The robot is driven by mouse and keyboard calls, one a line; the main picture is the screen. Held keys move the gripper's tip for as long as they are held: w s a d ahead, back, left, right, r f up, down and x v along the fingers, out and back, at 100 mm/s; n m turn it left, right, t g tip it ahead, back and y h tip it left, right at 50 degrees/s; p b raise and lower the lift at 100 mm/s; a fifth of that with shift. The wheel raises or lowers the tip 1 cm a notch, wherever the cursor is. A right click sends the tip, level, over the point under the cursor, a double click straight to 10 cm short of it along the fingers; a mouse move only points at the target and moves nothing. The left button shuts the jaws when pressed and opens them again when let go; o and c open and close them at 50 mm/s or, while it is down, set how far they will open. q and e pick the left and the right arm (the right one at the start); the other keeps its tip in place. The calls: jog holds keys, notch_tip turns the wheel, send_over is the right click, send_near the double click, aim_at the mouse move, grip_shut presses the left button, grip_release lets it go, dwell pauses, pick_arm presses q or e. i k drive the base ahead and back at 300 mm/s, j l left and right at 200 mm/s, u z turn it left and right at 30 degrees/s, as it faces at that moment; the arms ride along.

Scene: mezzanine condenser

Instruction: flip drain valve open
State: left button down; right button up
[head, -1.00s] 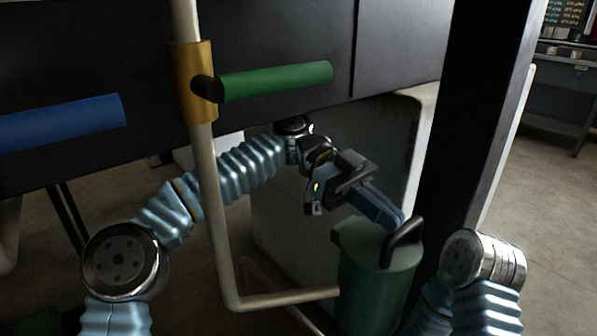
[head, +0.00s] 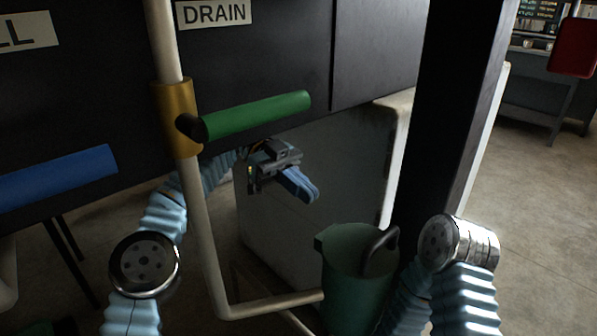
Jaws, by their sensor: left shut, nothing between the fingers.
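The drain valve has a brass body (head: 178,117) on a pale vertical pipe (head: 200,210). Its green handle (head: 256,116) sticks out sideways to the right, across the pipe, under a white DRAIN label (head: 213,13). My left gripper (head: 308,194) is below and right of the green handle, apart from it. Its blue fingers are together and empty, pointing down to the right. My left arm passes behind the pipe. My right arm (head: 458,245) shows at the lower right; its gripper is not visible.
A blue handle (head: 60,178) sticks out at the left. A green bucket (head: 355,280) with a dark handle stands under the pipe's bent lower end. A dark post (head: 450,110) rises right of the bucket. A pale tank (head: 310,220) is behind my left gripper. Open floor lies at right.

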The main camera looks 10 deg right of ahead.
aim_at(207, 128)
jog(key=k, duration=1)
